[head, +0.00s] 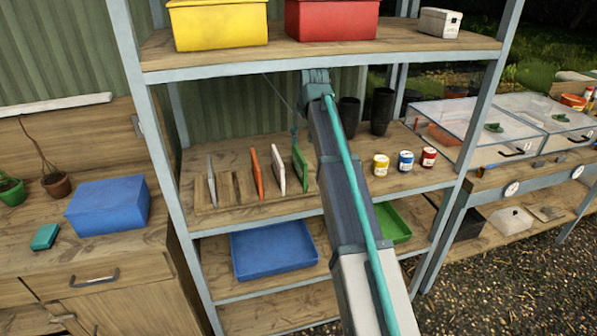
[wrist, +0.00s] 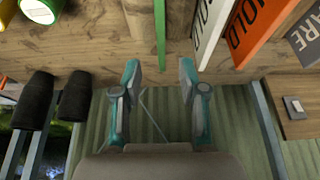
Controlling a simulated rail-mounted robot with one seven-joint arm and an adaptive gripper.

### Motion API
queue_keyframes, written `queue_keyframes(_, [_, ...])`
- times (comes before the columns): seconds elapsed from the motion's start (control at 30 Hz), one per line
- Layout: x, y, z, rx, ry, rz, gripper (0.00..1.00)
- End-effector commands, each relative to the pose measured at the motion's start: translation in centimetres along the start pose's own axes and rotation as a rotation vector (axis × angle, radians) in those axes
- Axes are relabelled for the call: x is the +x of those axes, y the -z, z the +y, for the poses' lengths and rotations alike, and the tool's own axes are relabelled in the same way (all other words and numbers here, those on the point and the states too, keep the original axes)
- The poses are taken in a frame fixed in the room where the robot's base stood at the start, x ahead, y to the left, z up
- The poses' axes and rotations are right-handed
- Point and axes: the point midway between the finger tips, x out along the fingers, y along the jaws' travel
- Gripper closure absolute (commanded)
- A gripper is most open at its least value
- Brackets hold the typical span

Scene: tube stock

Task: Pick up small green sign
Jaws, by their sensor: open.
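The small green sign (head: 300,167) stands on edge at the right end of a row of signs in a wooden rack (head: 214,204) on the middle shelf. In the wrist view the green sign (wrist: 160,32) shows edge-on as a thin strip. My gripper (wrist: 158,72) is open and empty. The sign lies just beyond its fingertips, in line with the gap between them and apart from both. In the head view my arm hides most of the gripper.
A white sign (head: 279,170), an orange sign (head: 257,174) and a grey sign (head: 211,180) share the rack. Black pots (head: 381,110) and small cans (head: 380,164) stand to the right. Yellow (head: 220,25) and red (head: 331,20) bins sit on the shelf above.

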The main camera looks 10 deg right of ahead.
Motion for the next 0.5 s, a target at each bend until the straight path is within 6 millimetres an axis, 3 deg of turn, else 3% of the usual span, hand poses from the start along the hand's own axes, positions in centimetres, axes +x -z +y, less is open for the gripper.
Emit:
queue_keyframes(0.3, [4.1, -0.1, 0.0, 0.000, 0.000, -0.003, 0.58])
queue_keyframes(0.5, [5.3, -0.1, 0.0, 0.000, 0.000, -0.001, 0.58])
